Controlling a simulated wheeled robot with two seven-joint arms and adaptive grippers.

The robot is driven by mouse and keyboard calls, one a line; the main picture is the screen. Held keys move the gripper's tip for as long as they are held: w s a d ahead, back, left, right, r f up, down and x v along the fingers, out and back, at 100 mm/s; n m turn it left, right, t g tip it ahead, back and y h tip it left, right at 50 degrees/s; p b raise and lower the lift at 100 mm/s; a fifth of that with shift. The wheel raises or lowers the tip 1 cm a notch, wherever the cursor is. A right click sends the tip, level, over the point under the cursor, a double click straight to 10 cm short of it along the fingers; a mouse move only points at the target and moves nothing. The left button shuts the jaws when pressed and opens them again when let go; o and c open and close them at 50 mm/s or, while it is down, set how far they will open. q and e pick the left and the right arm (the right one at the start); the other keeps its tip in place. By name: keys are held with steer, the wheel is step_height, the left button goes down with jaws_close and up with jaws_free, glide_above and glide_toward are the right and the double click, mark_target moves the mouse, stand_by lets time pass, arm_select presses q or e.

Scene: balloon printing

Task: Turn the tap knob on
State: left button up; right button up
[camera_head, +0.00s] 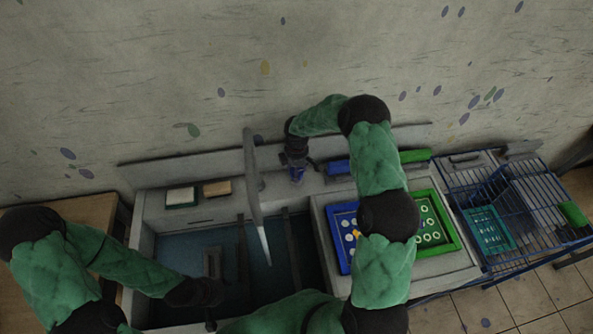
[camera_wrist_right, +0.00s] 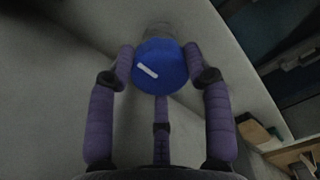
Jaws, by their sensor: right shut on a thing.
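The blue tap knob (camera_head: 296,174) sits on the ledge behind the sink, right of the long grey tap spout (camera_head: 254,185). In the right wrist view the round blue knob (camera_wrist_right: 160,67) has a slanted white mark on its face. My right gripper (camera_head: 296,160) is at the knob, its purple fingers (camera_wrist_right: 162,85) closed around the knob's sides. My left gripper (camera_head: 208,300) hangs over the front left of the sink, away from the knob; its fingers are too dark and small to read.
The sink basin (camera_head: 185,245) lies below the spout. A blue tray (camera_head: 342,262) and a green tray (camera_head: 458,243) sit to its right, partly behind my right arm. A blue wire rack (camera_head: 550,230) stands farther right.

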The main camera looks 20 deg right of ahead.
steer(key=shift+s+f, duration=0.1)
steer(key=shift+s, duration=0.05)
steer(key=o, duration=1.2)
steer(key=shift+c, duration=0.2)
steer(key=shift+d, duration=0.1)
steer(key=shift+r, duration=0.2)
steer(key=shift+r, duration=0.3)
step_height(320, 180, up, 11)
steer(key=shift+r, duration=0.1)
